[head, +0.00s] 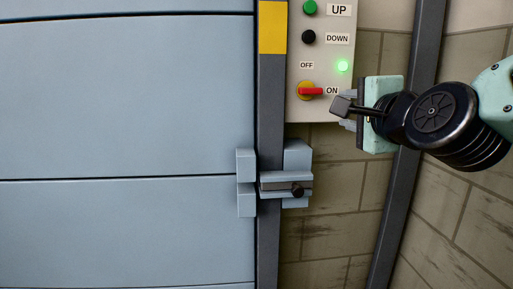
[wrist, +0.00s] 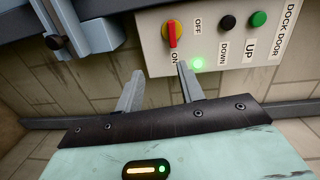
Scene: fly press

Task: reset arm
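My gripper (head: 346,112) is at the lower right of the control box in the head view, just below and right of the red-and-yellow rotary switch (head: 311,91). In the wrist view, the two grey fingers of my gripper (wrist: 159,69) are apart with nothing between them. The left finger stands below the box and the right fingertip overlaps its lower part. The switch also shows in the wrist view (wrist: 173,34), beyond the fingers, with its red handle toward ON. Whether a finger touches the box is unclear.
The control box (head: 320,55) has a green UP button (head: 310,8), a black DOWN button (head: 309,37) and a lit green lamp (head: 342,66). A blue-grey panelled door (head: 130,110) fills the left. A latch with a black knob (head: 298,190) sits on the dark post (head: 269,120).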

